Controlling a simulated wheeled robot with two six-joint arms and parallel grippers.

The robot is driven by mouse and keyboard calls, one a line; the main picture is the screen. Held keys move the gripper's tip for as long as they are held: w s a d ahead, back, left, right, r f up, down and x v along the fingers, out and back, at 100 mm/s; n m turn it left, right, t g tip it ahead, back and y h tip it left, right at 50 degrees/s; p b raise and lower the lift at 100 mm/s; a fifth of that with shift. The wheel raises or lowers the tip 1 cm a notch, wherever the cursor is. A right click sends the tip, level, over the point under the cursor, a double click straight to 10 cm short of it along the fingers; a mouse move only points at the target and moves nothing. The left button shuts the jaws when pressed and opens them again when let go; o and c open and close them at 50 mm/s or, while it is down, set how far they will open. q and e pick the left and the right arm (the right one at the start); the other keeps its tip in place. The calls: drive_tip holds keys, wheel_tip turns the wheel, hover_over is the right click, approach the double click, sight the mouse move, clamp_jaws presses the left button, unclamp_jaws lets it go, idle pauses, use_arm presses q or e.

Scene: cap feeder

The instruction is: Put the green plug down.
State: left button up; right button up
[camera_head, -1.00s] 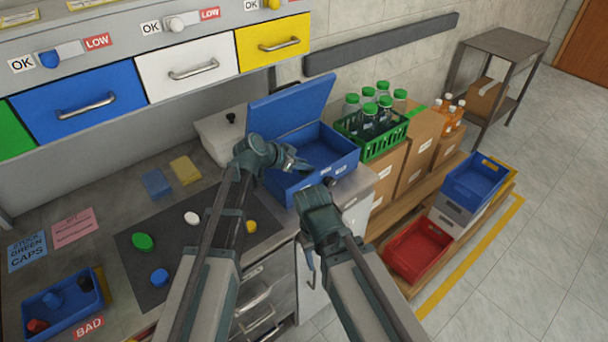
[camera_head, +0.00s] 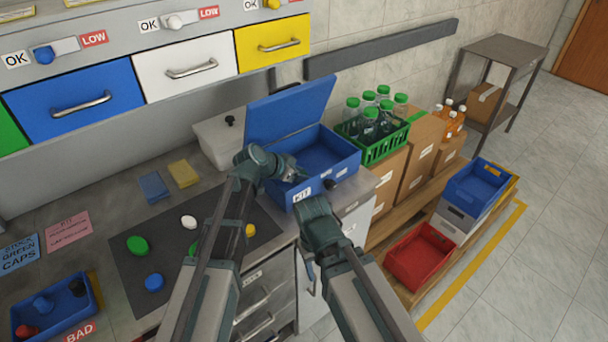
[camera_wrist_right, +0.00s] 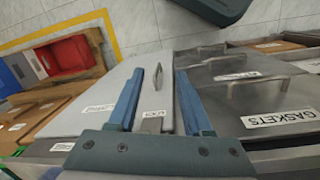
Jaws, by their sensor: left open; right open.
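A green plug (camera_head: 137,245) lies on the dark mat (camera_head: 125,268). A second green piece (camera_head: 193,248) shows beside my left arm, which partly hides it. White (camera_head: 188,222), blue (camera_head: 154,282) and yellow (camera_head: 250,230) plugs also lie on the mat. My left gripper (camera_head: 298,174) is open at the near left part of the open blue kit box (camera_head: 342,172); I see no plug between its fingers. My right gripper (camera_head: 311,272) is open and empty in front of the cabinet. Its spread fingers also show in the right wrist view (camera_wrist_right: 165,82).
A blue tray (camera_head: 28,321) by a BAD label holds several pieces at the bench's left end. Blue and yellow sponges (camera_head: 184,173) lie behind the mat. A green bottle crate (camera_head: 385,150) stands right of the kit box. A red bin (camera_head: 420,256) is lower right.

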use_arm(q)
drive_tip(key=shift+r, duration=0.15)
drive_tip(key=shift+s+a+r+p, duration=0.15)
drive_tip(key=shift+r+p, duration=0.15)
drive_tip(key=shift+p, duration=0.15)
drive_tip(key=p+v, duration=0.7)
drive_tip(key=v, duration=0.4)
drive_tip(key=shift+a, duration=0.15)
drive_tip(key=shift+s+a, duration=0.1)
drive_tip(key=shift+s, duration=0.05)
